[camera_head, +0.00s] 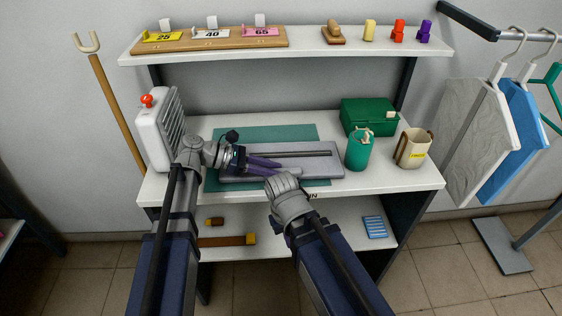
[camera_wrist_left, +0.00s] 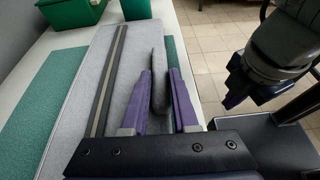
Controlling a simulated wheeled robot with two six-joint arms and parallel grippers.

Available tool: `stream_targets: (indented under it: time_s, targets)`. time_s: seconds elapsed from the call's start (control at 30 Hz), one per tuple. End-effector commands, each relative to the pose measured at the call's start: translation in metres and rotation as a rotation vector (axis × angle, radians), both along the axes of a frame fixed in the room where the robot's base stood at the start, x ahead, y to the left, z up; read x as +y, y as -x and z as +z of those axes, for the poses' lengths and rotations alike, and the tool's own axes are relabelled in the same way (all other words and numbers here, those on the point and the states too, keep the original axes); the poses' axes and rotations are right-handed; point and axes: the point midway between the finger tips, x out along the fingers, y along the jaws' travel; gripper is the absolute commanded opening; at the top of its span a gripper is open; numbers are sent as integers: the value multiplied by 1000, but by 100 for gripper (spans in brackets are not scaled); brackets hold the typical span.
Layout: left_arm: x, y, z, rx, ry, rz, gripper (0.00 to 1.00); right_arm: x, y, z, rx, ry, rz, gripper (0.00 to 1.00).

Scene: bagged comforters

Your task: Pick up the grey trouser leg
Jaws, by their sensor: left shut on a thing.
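The grey trouser leg (camera_head: 325,163) lies flat on the table, light grey with a long dark strip along it. It also shows in the left wrist view (camera_wrist_left: 82,95). My left gripper (camera_head: 287,168) reaches in from the left over its front part. In the left wrist view its purple fingers (camera_wrist_left: 159,80) are shut on a raised grey fold between them, at the leg's near edge. My right gripper (camera_wrist_left: 250,90) is in front of the table edge, apart from the leg. Its jaw opening is hidden.
A green mat (camera_head: 285,132) lies under the leg. A green box (camera_head: 368,112), a green canister (camera_head: 357,153) and a beige container (camera_head: 410,150) stand right. A white device (camera_head: 155,130) stands left. Hanging boards (camera_head: 465,135) are further right.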

Motion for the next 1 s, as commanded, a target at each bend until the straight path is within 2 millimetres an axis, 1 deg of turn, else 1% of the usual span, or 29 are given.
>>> stream_targets:
  time_s: [0.4, 0.57, 0.77, 1.0]
  targets:
    - [0, 0, 1, 0, 1, 0, 0, 0, 0, 1, 0, 0, 0, 0]
    - [0, 0, 6, 0, 1, 0, 0, 0, 0, 6, 0, 0, 0, 0]
    - [0, 0, 26, 0, 1, 0, 0, 0, 0, 26, 0, 0, 0, 0]
    - [0, 0, 63, 0, 1, 0, 0, 0, 0, 63, 0, 0, 0, 0]
